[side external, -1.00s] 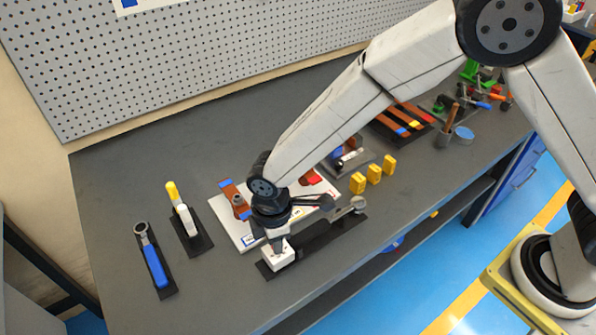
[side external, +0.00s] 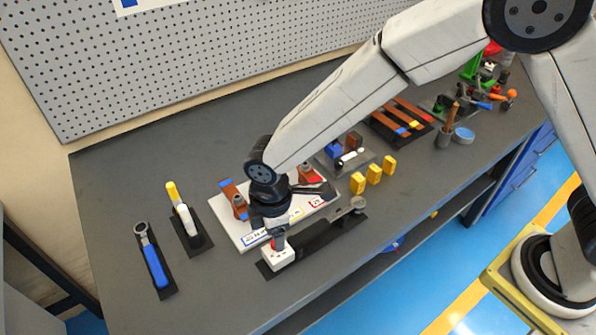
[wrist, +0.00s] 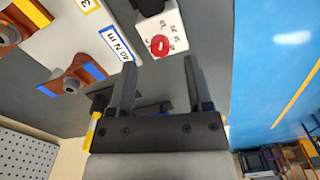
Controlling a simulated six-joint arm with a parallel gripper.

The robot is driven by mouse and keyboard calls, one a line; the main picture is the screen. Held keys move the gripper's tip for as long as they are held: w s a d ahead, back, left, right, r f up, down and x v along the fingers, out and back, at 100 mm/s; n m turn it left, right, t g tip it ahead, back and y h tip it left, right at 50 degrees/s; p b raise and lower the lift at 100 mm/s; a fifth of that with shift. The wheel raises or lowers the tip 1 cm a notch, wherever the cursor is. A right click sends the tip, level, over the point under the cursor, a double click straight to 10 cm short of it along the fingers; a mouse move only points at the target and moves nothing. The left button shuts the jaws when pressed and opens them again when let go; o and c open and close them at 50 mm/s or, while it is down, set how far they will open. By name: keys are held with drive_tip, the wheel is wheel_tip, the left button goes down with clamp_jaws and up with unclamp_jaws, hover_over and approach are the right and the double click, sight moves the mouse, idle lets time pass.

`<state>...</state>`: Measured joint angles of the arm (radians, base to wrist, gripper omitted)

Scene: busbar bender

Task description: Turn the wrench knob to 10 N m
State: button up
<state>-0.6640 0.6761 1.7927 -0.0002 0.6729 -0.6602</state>
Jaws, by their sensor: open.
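The red knob (wrist: 159,45) sits on the white block (wrist: 163,30) at one end of the black wrench, with small printed marks beside it that are too small to read surely. In the side view my gripper (side external: 279,236) is right above the block.
A white board (side external: 228,221) with copper-coloured clamped pieces and labels lies behind the wrench. A blue-handled tool (side external: 154,264) and a yellow-tipped tool (side external: 182,212) lie to the left. Several yellow blocks (side external: 373,174) stand to the right. The bench's left front is clear.

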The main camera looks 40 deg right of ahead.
drive_tip(key=shift+r, duration=2.45)
drive_tip(key=s+d+r+m+t, duration=0.1)
drive_tip(key=s+d+m, duration=0.3)
drive_tip(key=d, duration=1)
drive_tip(key=s+d+r+m+t, duration=0.1)
drive_tip(key=s+d+m, duration=0.3)
drive_tip(key=d+m, duration=0.7)
drive_tip(key=d, duration=0.3)
drive_tip(key=shift+t, duration=0.3)
drive_tip(key=shift+d+r, duration=0.1)
